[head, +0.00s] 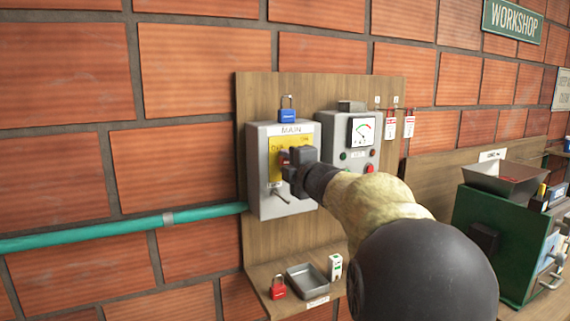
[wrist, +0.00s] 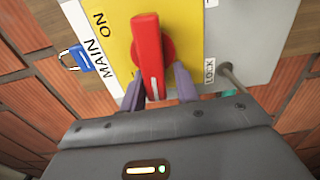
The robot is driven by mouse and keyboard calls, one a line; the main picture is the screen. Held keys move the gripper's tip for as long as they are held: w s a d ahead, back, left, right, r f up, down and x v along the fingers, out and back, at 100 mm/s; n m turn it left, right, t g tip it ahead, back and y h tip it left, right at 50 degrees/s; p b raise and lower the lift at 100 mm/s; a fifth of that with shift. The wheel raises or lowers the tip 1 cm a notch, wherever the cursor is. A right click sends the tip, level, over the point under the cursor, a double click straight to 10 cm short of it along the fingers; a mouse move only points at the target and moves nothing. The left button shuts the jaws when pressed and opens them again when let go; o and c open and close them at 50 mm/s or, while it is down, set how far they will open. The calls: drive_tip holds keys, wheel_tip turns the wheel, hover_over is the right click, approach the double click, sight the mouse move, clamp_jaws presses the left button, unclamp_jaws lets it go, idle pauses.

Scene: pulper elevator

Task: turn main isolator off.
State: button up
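The main isolator is a grey box (head: 268,200) with a yellow plate and a MAIN label, on a wooden board. Its red handle (wrist: 148,55) fills the middle of the wrist view, over the yellow plate (wrist: 118,45). An ON label shows beside it. My gripper (head: 291,165) is at the front of the box and hides much of the handle in the head view. In the wrist view the fingers (wrist: 160,92) are apart, one on each side of the handle's near end. A gap shows on the right side; contact on the left cannot be told.
A metal lever (head: 280,196) sticks out below the plate. A meter box (head: 345,130) stands close right. A shelf below holds a red padlock (head: 278,288) and a metal tray (head: 307,280).

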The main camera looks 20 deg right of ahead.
drive_tip(key=shift+o, duration=0.9)
drive_tip(key=shift+d+f, duration=0.1)
drive_tip(key=shift+d, duration=0.35)
drive_tip(key=shift+a, duration=0.1)
drive_tip(key=shift+s+a, duration=0.1)
drive_tip(key=s, duration=1.7)
drive_tip(key=shift+d+b, duration=0.3)
drive_tip(key=shift+b, duration=0.1)
drive_tip(key=shift+s, duration=0.1)
